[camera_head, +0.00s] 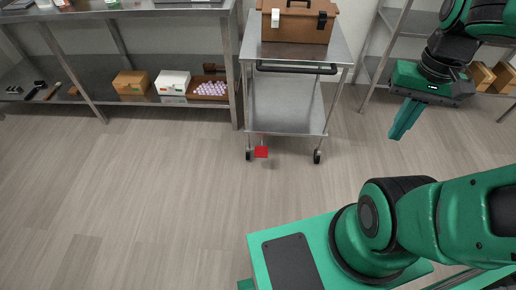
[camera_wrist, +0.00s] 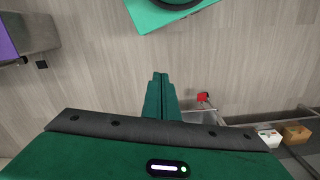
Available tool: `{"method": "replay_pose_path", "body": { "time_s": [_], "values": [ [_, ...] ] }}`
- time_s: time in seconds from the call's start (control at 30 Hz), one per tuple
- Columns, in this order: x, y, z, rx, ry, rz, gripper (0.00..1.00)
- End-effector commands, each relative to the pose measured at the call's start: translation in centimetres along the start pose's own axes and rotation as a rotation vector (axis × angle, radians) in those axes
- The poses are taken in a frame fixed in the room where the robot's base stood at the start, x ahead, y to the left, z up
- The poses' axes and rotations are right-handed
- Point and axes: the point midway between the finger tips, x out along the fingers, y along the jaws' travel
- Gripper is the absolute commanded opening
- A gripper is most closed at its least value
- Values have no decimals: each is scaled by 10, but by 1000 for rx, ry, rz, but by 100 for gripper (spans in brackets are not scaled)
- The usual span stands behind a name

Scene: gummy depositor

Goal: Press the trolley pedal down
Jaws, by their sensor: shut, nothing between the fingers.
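The red trolley pedal (camera_head: 261,152) sticks out low at the front left of the metal trolley (camera_head: 288,113), by a caster and just above the floor. In the wrist view the red pedal (camera_wrist: 203,97) shows to the right of my fingers. My gripper (camera_head: 398,136) is in the air at the upper right of the head view, to the right of the trolley and apart from it. Its green fingers are together and empty; they also show in the wrist view (camera_wrist: 158,76). Nothing touches the pedal.
A brown toolbox (camera_head: 297,22) stands on the trolley's top, behind a dark handle (camera_head: 296,69). A steel table (camera_head: 150,95) with boxes is at the left, close to the trolley. A shelf rack (camera_head: 398,20) is at the right. The floor (camera_head: 160,190) in front is clear.

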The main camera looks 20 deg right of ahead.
Motion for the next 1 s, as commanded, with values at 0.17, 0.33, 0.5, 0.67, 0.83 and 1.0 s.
{"method": "replay_pose_path", "body": {
  "time_s": [0.17, 0.33, 0.5, 0.67, 0.83, 1.0],
  "values": [
    [0, 0, 0, 0, 0, 0, 0],
    [0, 0, 0, 0, 0, 0, 0],
    [-5, 5, 5, 2, 13, -2, 0],
    [-4, -4, -28, 9, 18, 25, 0],
    [5, -25, -85, 25, 35, 66, 0],
    [24, -52, -141, 36, 55, 99, 0]
  ]
}}
